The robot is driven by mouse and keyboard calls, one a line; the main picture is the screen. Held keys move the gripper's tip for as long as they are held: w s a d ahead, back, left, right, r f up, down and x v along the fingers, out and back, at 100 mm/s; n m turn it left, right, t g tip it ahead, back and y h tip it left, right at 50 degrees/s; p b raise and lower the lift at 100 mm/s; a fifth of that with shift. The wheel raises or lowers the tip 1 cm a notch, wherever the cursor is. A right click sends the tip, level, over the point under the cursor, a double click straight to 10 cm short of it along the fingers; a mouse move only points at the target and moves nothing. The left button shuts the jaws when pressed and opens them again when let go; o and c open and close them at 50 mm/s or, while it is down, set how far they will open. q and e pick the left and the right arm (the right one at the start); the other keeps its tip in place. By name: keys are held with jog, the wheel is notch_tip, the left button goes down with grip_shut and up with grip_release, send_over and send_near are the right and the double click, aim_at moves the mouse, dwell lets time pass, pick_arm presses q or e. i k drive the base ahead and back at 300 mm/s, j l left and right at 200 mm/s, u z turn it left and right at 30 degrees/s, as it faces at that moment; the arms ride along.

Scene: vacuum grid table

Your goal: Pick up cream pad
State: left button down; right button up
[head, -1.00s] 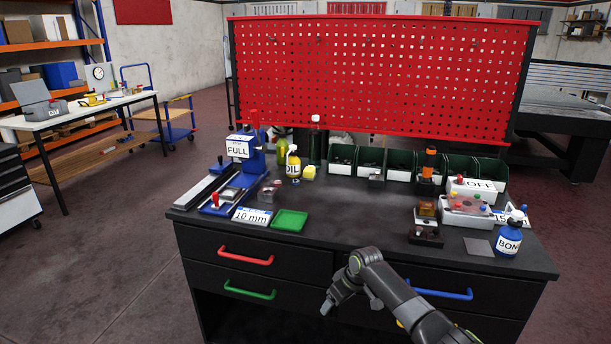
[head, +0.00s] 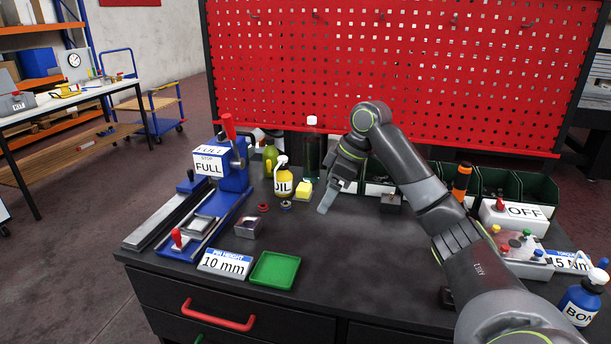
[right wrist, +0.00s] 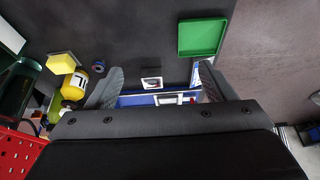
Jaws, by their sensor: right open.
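A pale yellow block (head: 304,190), the only cream-like pad I can make out, lies on the dark bench just right of the yellow oil bottle (head: 284,184). It also shows at the left of the right wrist view (right wrist: 62,63), beside the bottle. My right gripper (head: 333,196) is above the bench, a little right of the block in the head view, pointing down. In the right wrist view its fingers (right wrist: 157,82) are spread with nothing held between them, and the block is outside them on the left. My left gripper is not in view.
A blue press (head: 222,168) marked FULL, a small metal box (head: 249,227) and a green tray (head: 274,270) stand at the left. Green bins (head: 497,182) and a red pegboard (head: 400,75) line the back. The bench's middle front is mostly clear.

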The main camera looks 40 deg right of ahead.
aim_at(304, 190)
jog(key=i+l, duration=0.7)
jog(key=l, duration=0.1)
